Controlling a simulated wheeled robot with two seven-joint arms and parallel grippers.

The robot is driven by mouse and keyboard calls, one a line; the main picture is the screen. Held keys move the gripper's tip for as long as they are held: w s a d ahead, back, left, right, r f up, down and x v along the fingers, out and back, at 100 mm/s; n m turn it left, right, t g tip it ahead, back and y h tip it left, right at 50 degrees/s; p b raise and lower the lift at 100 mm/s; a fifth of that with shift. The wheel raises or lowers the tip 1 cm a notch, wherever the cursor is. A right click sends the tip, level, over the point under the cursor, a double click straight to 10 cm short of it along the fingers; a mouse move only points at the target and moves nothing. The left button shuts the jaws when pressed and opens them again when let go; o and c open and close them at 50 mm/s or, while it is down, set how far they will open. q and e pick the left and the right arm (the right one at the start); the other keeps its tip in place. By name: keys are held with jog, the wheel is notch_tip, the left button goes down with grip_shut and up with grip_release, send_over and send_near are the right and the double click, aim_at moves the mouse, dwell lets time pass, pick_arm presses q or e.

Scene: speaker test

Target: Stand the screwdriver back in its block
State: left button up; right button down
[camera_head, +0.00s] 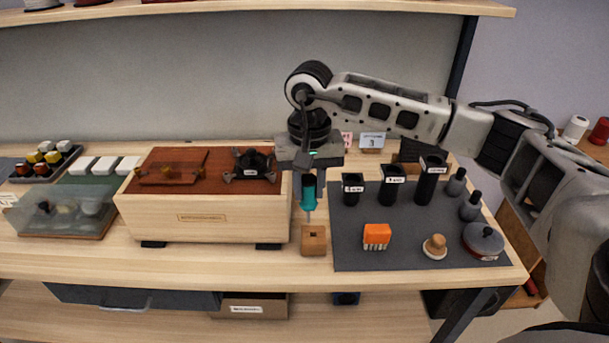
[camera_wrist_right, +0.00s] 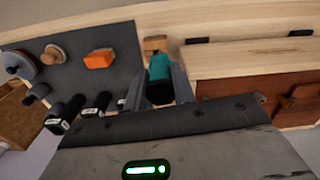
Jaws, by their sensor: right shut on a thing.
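The screwdriver (camera_head: 309,193) has a teal handle and a thin shaft pointing down. My right gripper (camera_head: 309,180) is shut on its handle and holds it upright. The wooden block (camera_head: 313,241) stands on the table at the front, with a dark hole in its top. The shaft tip is just above or at the back of the block's top; I cannot tell whether it touches. In the right wrist view the teal handle (camera_wrist_right: 160,78) sits between the fingers, with part of the block (camera_wrist_right: 155,44) beyond it. My left gripper is not in view.
A wooden box (camera_head: 205,220) with a red-brown top stands just left of the block. A dark mat (camera_head: 355,255) on the right bears black cups (camera_head: 392,186), an orange brush (camera_head: 376,236), a wooden-knobbed tool (camera_head: 435,246) and a round lidded pot (camera_head: 483,241). A clear-covered tray (camera_head: 60,215) stands far left.

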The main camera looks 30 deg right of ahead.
jog(key=shift+m, duration=0.7)
jog(key=f+b, duration=0.1)
jog(key=f, duration=0.1)
jog(key=w+d+f+b, duration=0.1)
jog(key=f, duration=0.1)
jog(key=d+f+b, duration=0.1)
jog(key=f, duration=0.1)
jog(key=shift+w+d+b, duration=0.2)
jog(key=shift+w+b, duration=0.1)
jog(key=shift+b, duration=0.1)
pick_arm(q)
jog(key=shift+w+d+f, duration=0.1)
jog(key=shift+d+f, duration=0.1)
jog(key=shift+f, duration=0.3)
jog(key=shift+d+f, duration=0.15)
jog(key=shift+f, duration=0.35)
pick_arm(e)
jog(key=shift+f, duration=0.15)
pick_arm(q)
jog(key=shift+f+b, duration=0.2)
jog(key=shift+b, duration=0.1)
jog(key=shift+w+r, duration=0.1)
pick_arm(e)
jog(key=shift+f, duration=0.1)
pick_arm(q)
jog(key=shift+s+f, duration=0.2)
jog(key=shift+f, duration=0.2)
